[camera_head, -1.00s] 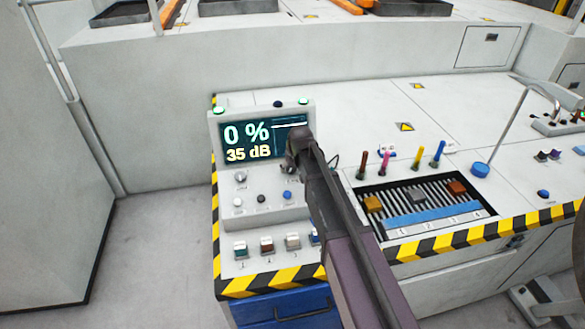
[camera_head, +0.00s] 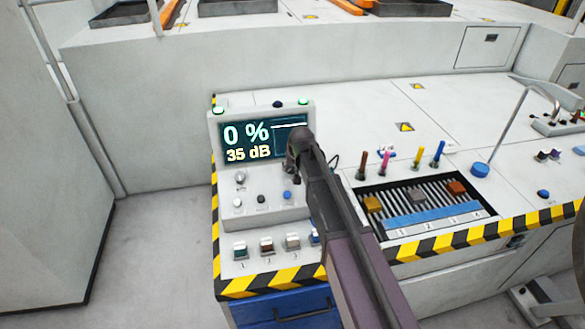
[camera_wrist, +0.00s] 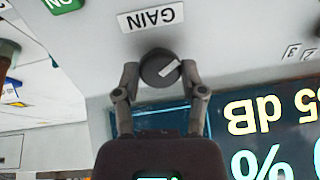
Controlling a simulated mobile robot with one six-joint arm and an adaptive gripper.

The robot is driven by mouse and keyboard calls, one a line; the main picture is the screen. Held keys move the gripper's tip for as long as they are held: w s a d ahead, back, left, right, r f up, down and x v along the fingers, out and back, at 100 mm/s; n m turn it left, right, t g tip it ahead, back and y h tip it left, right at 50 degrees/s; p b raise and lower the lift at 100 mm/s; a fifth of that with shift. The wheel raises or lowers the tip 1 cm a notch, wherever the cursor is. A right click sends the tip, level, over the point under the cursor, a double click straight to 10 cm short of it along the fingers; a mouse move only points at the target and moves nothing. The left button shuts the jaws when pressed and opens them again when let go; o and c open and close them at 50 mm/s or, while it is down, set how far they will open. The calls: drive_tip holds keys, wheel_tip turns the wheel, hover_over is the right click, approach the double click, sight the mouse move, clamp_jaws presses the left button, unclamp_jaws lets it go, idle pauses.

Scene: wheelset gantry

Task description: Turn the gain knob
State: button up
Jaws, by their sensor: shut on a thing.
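The gain knob (camera_wrist: 161,69) is a dark round knob with a white pointer line, under a GAIN label (camera_wrist: 151,17) that reads upside down in the wrist view. My gripper (camera_wrist: 160,72) has one finger on each side of the knob and is shut on it. In the head view my gripper (camera_head: 291,168) is at the right part of the grey instrument box, and my wrist hides most of the knob there. The display (camera_head: 247,142) reads 0 % and 35 dB; it also shows in the wrist view (camera_wrist: 268,120).
A second knob (camera_head: 240,178) and several small buttons sit on the box left of my gripper. Numbered switches (camera_head: 266,244) line the bench in front. Coloured pens (camera_head: 388,158) and a slotted tray (camera_head: 440,231) are to the right.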

drive_tip(key=m, duration=0.4)
drive_tip(key=shift+m, duration=0.3)
idle(0.4)
drive_tip(key=o, duration=1.1)
drive_tip(key=shift+n, duration=0.4)
